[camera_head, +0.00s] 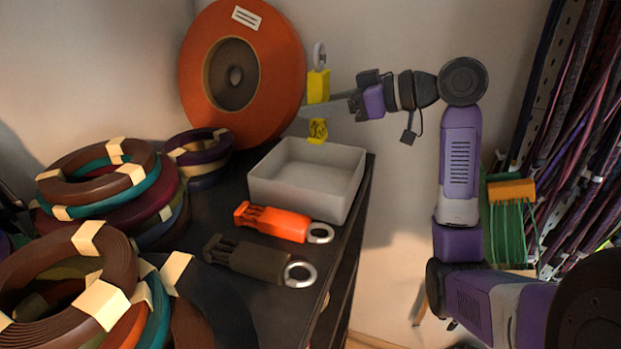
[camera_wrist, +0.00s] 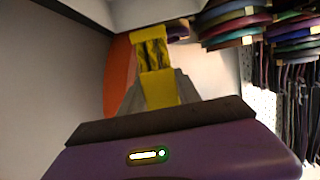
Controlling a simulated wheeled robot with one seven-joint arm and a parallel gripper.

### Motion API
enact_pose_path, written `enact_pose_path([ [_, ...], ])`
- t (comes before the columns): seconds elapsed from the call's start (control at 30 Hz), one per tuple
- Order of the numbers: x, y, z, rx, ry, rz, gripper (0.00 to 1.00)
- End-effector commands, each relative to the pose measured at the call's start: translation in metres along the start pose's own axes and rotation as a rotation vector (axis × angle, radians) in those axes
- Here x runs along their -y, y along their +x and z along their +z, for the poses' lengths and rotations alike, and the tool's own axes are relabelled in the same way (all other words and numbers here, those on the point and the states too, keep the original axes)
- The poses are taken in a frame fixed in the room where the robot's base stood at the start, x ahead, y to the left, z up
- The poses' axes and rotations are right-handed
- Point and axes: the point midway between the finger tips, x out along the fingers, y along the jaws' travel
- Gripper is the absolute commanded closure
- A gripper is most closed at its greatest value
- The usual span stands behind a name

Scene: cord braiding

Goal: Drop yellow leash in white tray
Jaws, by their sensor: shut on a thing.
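The yellow leash (camera_head: 318,87) hangs upright in my gripper (camera_head: 330,107), with a silver ring at its top and a folded yellow end below the fingers. My gripper is shut on it, and the leash is held in the air above the back right part of the white tray (camera_head: 340,190). The tray is a square open box on the dark table, and its visible inside looks empty. In the wrist view the yellow leash (camera_wrist: 158,88) sits between the grey fingers (camera_wrist: 185,88).
An orange leash (camera_head: 272,222) and a dark leash (camera_head: 250,261) with rings lie in front of the tray. A large orange spool (camera_head: 285,75) stands behind. Coiled cords (camera_head: 100,180) fill the left. The table's right edge runs close beside the tray.

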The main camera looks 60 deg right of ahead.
Motion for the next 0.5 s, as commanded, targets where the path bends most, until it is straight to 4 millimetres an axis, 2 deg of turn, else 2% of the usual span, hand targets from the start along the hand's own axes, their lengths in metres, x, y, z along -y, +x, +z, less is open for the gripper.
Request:
enact_pose_path([
  [0.3,0.000,0.011,0.035,-0.001,0.001,-0.001,1.00],
  [0.5,0.001,0.016,0.050,-0.001,0.000,-0.001,1.00],
])
